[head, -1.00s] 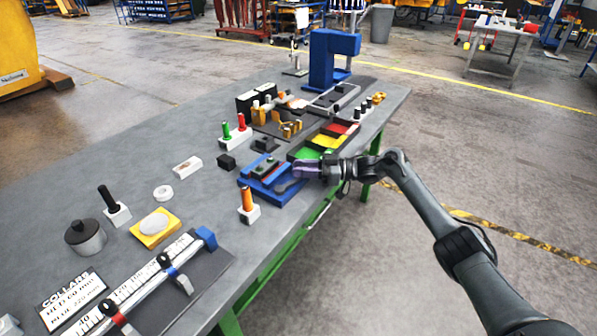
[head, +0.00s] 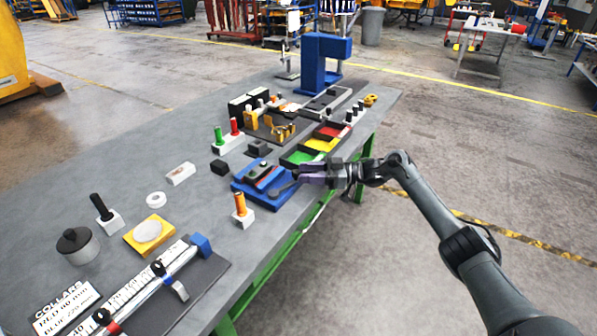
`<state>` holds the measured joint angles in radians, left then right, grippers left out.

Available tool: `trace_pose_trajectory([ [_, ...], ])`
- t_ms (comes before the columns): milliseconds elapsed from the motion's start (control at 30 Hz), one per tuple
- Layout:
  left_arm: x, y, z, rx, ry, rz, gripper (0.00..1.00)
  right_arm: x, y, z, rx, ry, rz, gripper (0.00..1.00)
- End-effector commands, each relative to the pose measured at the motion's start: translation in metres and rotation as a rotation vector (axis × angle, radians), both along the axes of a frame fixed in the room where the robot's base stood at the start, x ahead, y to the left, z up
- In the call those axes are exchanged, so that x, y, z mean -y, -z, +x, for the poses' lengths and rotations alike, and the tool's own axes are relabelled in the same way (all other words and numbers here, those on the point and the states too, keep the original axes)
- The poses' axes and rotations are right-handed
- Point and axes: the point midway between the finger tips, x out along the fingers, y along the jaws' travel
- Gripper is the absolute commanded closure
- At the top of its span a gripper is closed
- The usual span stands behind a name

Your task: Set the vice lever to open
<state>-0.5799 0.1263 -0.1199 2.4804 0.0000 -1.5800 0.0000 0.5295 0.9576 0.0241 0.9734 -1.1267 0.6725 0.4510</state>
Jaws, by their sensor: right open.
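The blue vice (head: 249,190) sits on the table near its right edge, with a dark grey and green block between its jaws. Its dark grey lever (head: 284,190) lies on the right side of the vice, its end towards my gripper. My right gripper (head: 303,176) comes in from the right and is open, with its purple-grey fingers close by the lever end. I cannot tell whether the fingers touch the lever. My left gripper is not in view.
An orange pin in a white block (head: 240,205) stands just in front of the vice. Green, yellow and red trays (head: 318,146) lie behind it. A black block (head: 220,167) is to its left. A blue press (head: 322,65) stands at the far end.

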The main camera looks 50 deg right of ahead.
Motion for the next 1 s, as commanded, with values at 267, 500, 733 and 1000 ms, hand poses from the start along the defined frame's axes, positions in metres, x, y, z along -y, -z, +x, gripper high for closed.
trace_pose_trajectory([
  [267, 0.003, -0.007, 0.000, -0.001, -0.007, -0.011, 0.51, 0.031, -0.001, -0.035, -0.002, 0.001, -0.003, 0.52],
  [500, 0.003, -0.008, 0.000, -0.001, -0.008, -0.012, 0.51, 0.045, 0.000, -0.051, -0.001, 0.000, -0.001, 0.52],
  [733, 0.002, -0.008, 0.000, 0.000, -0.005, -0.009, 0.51, 0.047, 0.000, -0.053, 0.001, 0.000, -0.001, 0.52],
  [1000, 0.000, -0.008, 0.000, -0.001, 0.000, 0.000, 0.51, 0.050, 0.003, -0.050, -0.012, 0.020, -0.021, 0.77],
])
